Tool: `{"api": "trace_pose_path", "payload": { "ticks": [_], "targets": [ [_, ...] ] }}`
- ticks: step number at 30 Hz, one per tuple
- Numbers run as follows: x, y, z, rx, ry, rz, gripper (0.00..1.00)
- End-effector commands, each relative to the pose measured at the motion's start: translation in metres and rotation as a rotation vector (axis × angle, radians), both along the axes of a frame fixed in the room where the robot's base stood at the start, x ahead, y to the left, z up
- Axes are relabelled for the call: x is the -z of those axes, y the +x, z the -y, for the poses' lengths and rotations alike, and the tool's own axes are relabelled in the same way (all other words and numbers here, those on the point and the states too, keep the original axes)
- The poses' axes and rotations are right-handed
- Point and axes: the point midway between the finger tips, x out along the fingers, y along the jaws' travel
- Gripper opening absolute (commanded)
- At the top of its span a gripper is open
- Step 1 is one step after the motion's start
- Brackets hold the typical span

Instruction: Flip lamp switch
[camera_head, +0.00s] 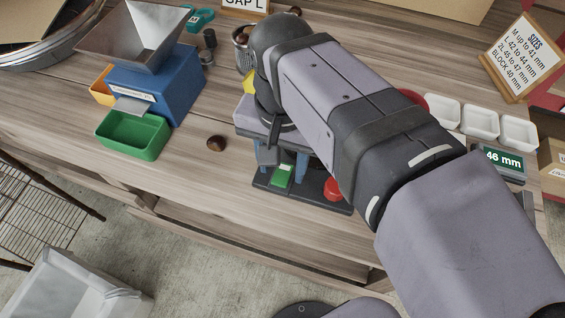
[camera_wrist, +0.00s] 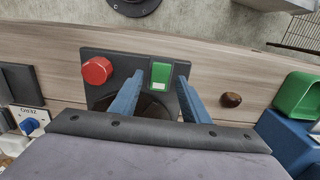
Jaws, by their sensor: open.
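A dark panel (camera_head: 262,180) lies on the wooden bench near its front edge, partly under my gripper. It carries a green rocker switch (camera_head: 282,175) and a round red knob (camera_head: 332,189). In the wrist view the green switch (camera_wrist: 161,73) lies in the gap between my fingertips, nearer the right one. The red knob (camera_wrist: 97,71) is left of the left finger. My gripper (camera_head: 285,160) is open and empty, its blue fingers pointing down over the panel. I cannot tell how high the tips are or whether they touch. No lamp can be made out.
A chestnut (camera_head: 216,143) lies left of the panel. Beyond it stand a green tray (camera_head: 133,133) and a blue hopper machine (camera_head: 160,85). White trays (camera_head: 480,122) and a 46 mm display (camera_head: 503,162) are on the right. The bench's front edge is close.

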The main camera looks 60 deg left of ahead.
Motion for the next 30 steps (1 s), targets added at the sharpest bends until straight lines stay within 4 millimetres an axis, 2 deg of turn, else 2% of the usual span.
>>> {"api": "trace_pose_path", "payload": {
  "ticks": [10, 11, 15, 16, 23, 30],
  "targets": [
    [0.0042, 0.0, 0.0001, 0.0, 0.0, 0.0, 0.42],
    [0.0041, 0.0, 0.0001, 0.0, 0.0, 0.0, 0.37],
    [0.004, 0.0, 0.0001, 0.0, 0.0, 0.0, 0.04],
    [0.0039, 0.0001, 0.0001, 0.0, 0.0, 0.0, 0.01],
    [0.0065, -0.0017, 0.0014, -0.001, 0.027, 0.027, 0.01],
    [0.0097, -0.0061, 0.0054, -0.006, 0.142, 0.14, 0.01]
  ]
}}
